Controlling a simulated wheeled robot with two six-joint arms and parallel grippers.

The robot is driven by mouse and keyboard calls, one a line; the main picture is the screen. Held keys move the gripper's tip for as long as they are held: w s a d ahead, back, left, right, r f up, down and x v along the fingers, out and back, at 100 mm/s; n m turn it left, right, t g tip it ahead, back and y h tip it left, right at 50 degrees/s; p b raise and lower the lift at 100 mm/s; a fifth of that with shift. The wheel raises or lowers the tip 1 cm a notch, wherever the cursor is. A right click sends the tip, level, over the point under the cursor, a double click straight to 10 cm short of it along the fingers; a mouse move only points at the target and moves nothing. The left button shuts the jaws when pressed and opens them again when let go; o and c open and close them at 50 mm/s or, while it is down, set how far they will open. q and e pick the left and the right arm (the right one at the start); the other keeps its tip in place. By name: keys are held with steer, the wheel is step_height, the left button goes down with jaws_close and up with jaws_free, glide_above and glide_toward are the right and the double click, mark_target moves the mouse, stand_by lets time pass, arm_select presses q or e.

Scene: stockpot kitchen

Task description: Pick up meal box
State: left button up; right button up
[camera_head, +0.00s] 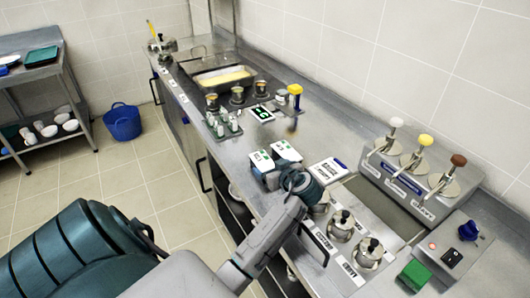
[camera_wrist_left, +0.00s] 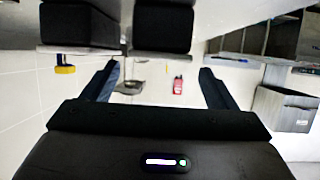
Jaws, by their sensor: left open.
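I cannot tell for sure which item is the meal box. A third white piece with a green marking (camera_head: 262,114) lies farther back. My right gripper is not in view.
Small bottles (camera_head: 224,122) stand behind the front pieces, and a yellow-topped item (camera_head: 295,92) stands farther right. A pump dispenser unit (camera_head: 420,180) lines the wall.

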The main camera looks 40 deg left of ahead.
mark_target(263, 160)
arm_select(q)
steer(key=shift+w+a+f, duration=0.15)
steer(key=shift+a, duration=0.2)
steer(key=p+x, duration=0.2)
steer(key=x, duration=0.1)
steer(key=p+x, duration=0.1)
steer(key=shift+w+a, duration=0.15)
steer(key=shift+a, duration=0.25)
steer(key=shift+w+a, duration=0.1)
steer(key=shift+a, duration=0.15)
steer(key=shift+d, duration=0.15)
steer(key=shift+c, duration=0.7)
steer(key=c, duration=1.1)
